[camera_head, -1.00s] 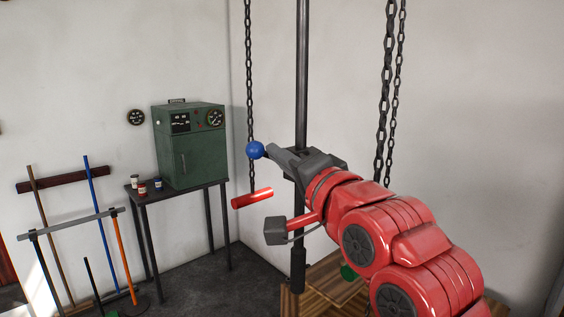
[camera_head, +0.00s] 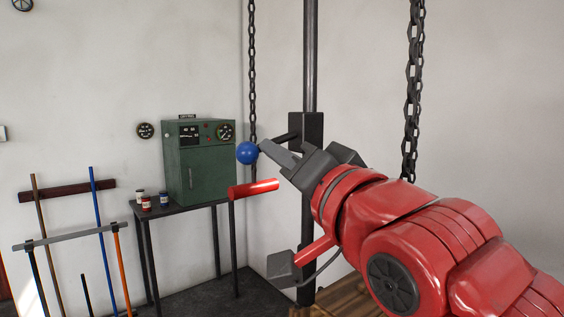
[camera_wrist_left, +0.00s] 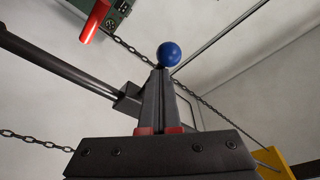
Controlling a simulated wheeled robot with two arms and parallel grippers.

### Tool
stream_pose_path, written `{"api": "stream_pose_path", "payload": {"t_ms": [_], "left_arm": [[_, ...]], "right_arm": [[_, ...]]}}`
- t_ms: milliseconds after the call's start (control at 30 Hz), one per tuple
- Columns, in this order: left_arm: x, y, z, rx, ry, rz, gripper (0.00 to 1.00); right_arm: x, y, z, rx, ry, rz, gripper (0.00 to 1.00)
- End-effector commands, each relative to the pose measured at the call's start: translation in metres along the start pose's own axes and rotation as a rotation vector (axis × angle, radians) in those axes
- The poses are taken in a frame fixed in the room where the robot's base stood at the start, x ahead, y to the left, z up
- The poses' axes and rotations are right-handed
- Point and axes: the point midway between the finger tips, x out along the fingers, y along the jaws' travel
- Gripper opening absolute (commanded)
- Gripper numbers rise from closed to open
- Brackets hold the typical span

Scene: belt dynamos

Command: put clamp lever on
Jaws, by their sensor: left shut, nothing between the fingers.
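The clamp lever has a blue ball knob (camera_head: 247,152) on a dark rod that runs back to a dark block (camera_head: 312,128) on the upright post (camera_head: 310,50). My left gripper (camera_head: 272,152) comes in from the right of the head view, its fingers shut and empty, tips right beside the ball. In the left wrist view the shut fingers (camera_wrist_left: 159,72) point at the ball (camera_wrist_left: 168,54), just beyond the tips. I cannot tell if they touch. The fingers hide part of the lever there. A red cylindrical handle (camera_head: 254,188) shows below the ball. My right gripper is out of view.
Chains (camera_head: 252,70) hang beside the post, one more (camera_head: 413,90) to the right. A green control box (camera_head: 198,160) and small jars stand on a dark table (camera_head: 180,211) behind. A wooden surface (camera_head: 350,300) lies below my arm.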

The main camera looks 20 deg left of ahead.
Motion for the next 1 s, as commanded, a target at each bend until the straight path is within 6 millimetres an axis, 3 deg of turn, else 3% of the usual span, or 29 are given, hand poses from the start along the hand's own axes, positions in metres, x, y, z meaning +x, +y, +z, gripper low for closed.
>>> {"api": "stream_pose_path", "payload": {"t_ms": [567, 800, 1000], "left_arm": [[-0.009, 0.009, 0.007, 0.001, 0.002, 0.000, 0.00], [-0.055, 0.013, 0.010, 0.000, 0.006, -0.001, 0.00], [-0.095, 0.011, 0.007, 0.002, 0.005, -0.003, 0.00]], "right_arm": [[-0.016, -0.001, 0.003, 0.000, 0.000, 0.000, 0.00], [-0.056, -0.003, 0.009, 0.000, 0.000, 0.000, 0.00], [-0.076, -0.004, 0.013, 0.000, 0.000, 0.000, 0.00]]}}
